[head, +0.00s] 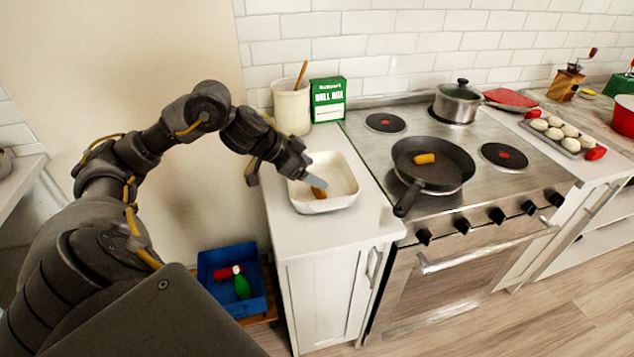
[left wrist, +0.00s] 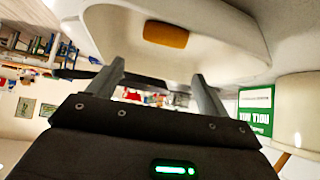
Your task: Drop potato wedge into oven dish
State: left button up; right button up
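A white oven dish (head: 345,198) stands on the counter left of the stove. An orange-brown potato wedge (head: 319,193) is in the dish, beside the fingertips of my left gripper (head: 314,183). In the left wrist view the wedge (left wrist: 166,34) appears against the inside of the dish (left wrist: 225,35), beyond the fingertips. The fingers of my left gripper (left wrist: 160,78) are spread apart with nothing between them. A second wedge (head: 425,159) lies in the black frying pan (head: 440,178) on the stove. My right gripper is not in view.
A utensil crock (head: 291,108) and a green box (head: 328,100) stand behind the dish. A pot (head: 457,104) is on the back of the stove. A blue bin (head: 213,265) sits on the floor left of the cabinet. The counter's front is clear.

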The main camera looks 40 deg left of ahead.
pick_arm(q)
jog(key=shift+s+a+r, duration=0.25)
jog(key=shift+s+r, duration=0.05)
jog(key=b+v, duration=0.7)
jog(key=v, duration=0.2)
jog(key=shift+s+r, duration=0.25)
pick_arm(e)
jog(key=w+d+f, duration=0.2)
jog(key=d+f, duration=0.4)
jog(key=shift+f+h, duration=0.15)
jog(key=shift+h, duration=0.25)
pick_arm(q)
jog(key=shift+a, duration=0.1)
